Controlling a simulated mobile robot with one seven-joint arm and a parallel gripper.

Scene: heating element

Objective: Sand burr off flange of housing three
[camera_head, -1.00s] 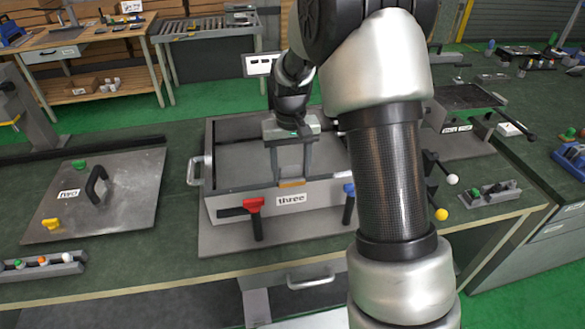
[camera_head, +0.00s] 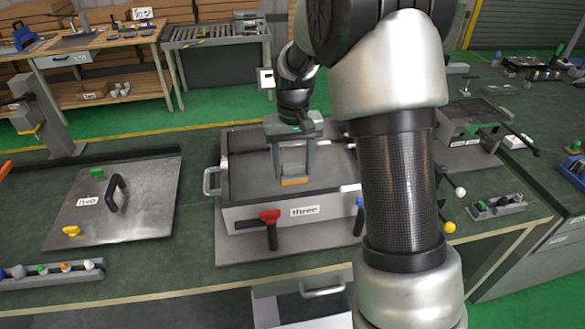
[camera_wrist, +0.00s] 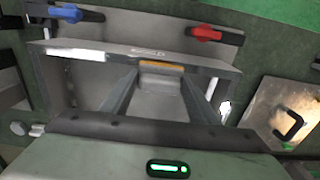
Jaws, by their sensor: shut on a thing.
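Housing three (camera_head: 262,213) is a grey open-topped box on the bench, with a "three" label on its front wall. It also shows in the wrist view (camera_wrist: 205,64). My gripper (camera_head: 293,168) points down over the housing, near its front rim. It is shut on a grey block with an orange edge (camera_head: 295,181). In the wrist view the block (camera_wrist: 160,80) sits between the fingertips, its orange edge facing the labelled wall. I cannot tell whether it touches the flange. Bright patches show on the rim; I cannot make out a burr for certain.
A red-handled clamp (camera_head: 270,218) and a blue-handled clamp (camera_head: 359,203) stand at the front wall. A plate labelled "five" with a black handle (camera_head: 115,193) lies to the left. A rack of small coloured pieces (camera_head: 52,270) is at the front left. My arm hides the housing's right side.

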